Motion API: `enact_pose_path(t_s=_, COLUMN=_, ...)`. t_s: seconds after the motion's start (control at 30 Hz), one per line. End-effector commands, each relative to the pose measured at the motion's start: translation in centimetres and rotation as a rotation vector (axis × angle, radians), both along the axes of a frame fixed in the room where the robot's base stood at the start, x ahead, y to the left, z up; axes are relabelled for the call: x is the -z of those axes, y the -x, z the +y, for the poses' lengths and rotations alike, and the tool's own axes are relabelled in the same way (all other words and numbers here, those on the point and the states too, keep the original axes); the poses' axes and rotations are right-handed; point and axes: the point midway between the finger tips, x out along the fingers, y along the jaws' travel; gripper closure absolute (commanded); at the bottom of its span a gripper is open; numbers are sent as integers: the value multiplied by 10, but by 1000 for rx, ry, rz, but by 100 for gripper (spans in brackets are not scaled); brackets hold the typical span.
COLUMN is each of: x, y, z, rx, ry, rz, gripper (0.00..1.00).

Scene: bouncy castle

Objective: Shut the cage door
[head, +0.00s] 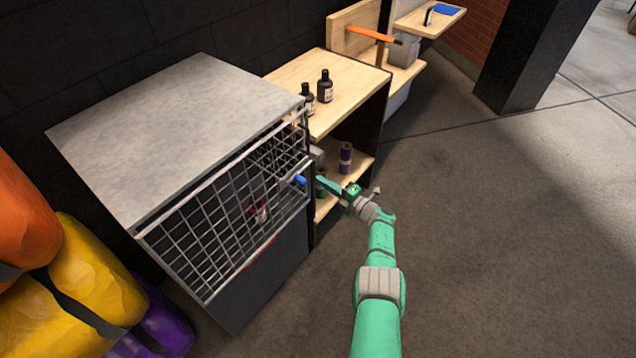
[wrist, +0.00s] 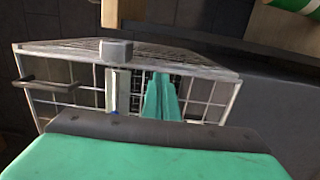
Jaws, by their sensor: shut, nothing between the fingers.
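The cage (head: 150,120) has a grey top and a wire mesh front. Its mesh door (head: 215,235) seems to stand ajar, with the right end swung out from the front; the exact gap is hard to tell. A blue-tipped part (head: 300,180) shows near the door's right end. My gripper (head: 324,186) is shut and empty, just right of that end. In the wrist view the shut green fingers (wrist: 160,97) point at the mesh door (wrist: 210,95), with a dark handle (wrist: 48,84) to the left. Contact cannot be told.
A bottle (head: 261,212) stands behind the mesh. A wooden shelf (head: 345,85) with dark bottles (head: 325,87) and a purple item (head: 345,158) adjoins the cage's right side. Orange and yellow inflatables (head: 85,270) lie at left. The floor (head: 490,240) at right is clear.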

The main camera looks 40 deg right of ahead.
Motion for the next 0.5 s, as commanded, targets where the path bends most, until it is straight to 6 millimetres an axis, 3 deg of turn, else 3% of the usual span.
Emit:
enact_pose_path(t_s=0.2, x=-1, y=9, z=-13, rx=19, ry=1, rz=0, gripper=100)
enact_pose_path(t_s=0.5, x=2, y=21, z=-12, rx=13, ry=2, rz=1, gripper=100)
